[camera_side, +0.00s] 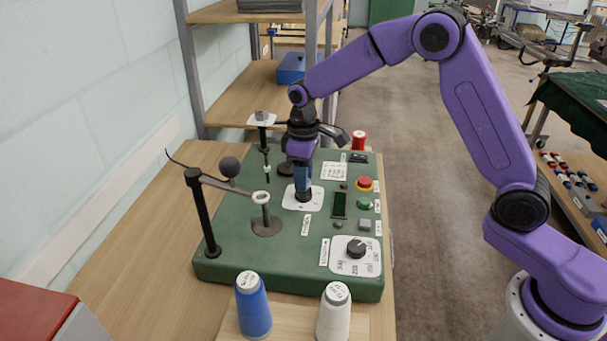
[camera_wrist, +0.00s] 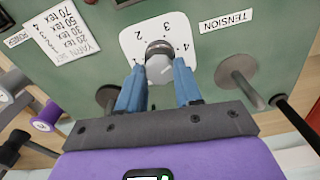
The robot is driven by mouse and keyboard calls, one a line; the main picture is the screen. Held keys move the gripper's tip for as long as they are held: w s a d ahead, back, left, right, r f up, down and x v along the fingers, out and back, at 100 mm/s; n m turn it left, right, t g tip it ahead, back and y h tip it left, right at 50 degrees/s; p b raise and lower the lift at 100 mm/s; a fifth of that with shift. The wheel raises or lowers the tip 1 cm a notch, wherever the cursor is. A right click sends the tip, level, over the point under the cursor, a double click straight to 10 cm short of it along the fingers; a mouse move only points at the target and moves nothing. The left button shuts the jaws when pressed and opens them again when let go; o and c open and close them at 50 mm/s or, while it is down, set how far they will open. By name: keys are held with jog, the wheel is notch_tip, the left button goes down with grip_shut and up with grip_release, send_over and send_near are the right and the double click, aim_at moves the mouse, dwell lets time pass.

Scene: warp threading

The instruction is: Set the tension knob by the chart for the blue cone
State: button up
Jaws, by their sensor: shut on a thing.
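The tension knob (camera_wrist: 159,62) is a grey round knob on a white numbered dial plate (camera_wrist: 133,45); in the side view the plate (camera_side: 315,199) lies mid-panel. My gripper (camera_wrist: 159,88), pointing down in the side view (camera_side: 303,196), is shut on the knob, one blue finger each side. The numbers 2, 3 and 4 show; the fingers hide part of the dial, and I cannot tell which number the knob points to. The yarn chart (camera_wrist: 63,36) pairs tex values with settings, too small to read surely; it also shows in the side view (camera_side: 334,171). The blue cone (camera_side: 254,310) stands at the front; its top label is unreadable.
A white cone (camera_side: 333,315) stands right of the blue one. The green panel (camera_side: 290,262) also bears another dial knob (camera_side: 356,248), a red button (camera_side: 364,183), a green button (camera_side: 364,203) and a black post with an arm (camera_side: 203,215) at left. A red spool (camera_side: 358,140) stands behind.

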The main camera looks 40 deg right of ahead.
jog(key=n, duration=0.6)
jog(key=shift+r, duration=0.1)
jog(key=shift+n, duration=0.3)
dwell(0.3)
jog(key=o, duration=1)
jog(key=shift+o, duration=0.2)
notch_tip(320, 180, up, 17)
jog(key=shift+r, duration=0.2)
